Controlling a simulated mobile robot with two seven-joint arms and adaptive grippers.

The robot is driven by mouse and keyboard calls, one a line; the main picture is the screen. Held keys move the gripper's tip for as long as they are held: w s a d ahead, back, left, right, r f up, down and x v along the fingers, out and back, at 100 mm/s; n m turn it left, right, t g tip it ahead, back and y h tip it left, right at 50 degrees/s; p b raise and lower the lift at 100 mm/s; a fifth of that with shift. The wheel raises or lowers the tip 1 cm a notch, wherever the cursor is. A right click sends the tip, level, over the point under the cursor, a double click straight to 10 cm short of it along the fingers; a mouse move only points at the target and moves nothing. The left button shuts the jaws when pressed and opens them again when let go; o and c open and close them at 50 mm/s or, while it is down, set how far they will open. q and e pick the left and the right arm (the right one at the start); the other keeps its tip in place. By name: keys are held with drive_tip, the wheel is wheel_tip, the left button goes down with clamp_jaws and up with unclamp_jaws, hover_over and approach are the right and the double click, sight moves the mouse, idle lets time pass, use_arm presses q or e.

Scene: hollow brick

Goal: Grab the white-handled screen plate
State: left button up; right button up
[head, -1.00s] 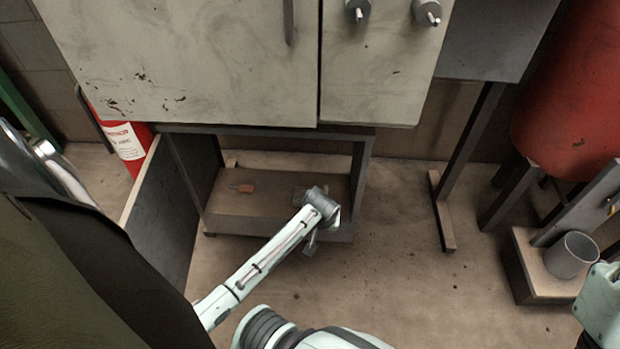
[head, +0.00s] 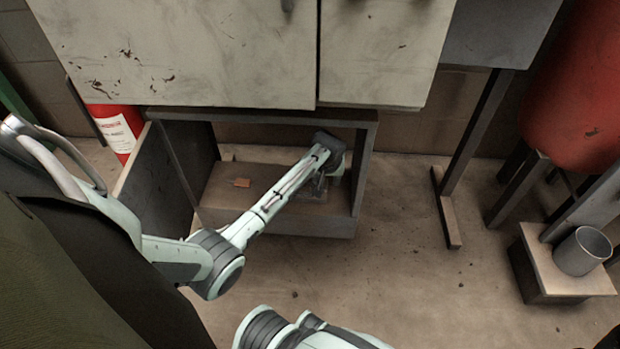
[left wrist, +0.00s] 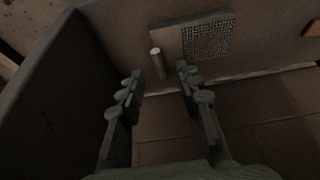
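In the head view my left gripper (head: 320,184) is inside the low open compartment, where my own arm mostly hides the plate. My right gripper is not in view.
The compartment's frame (head: 362,165) surrounds my left forearm, and a dark side wall shows in the wrist view (left wrist: 50,95). A metal cup (head: 582,251) stands at right. The floor between is clear.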

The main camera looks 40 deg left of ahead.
sight(309, 188)
use_arm(q)
drive_tip(key=x, duration=0.3)
drive_tip(key=shift+s+d+b, duration=0.1)
drive_tip(key=shift+s+b, duration=0.1)
drive_tip(key=shift+b, duration=0.15)
clamp_jaws()
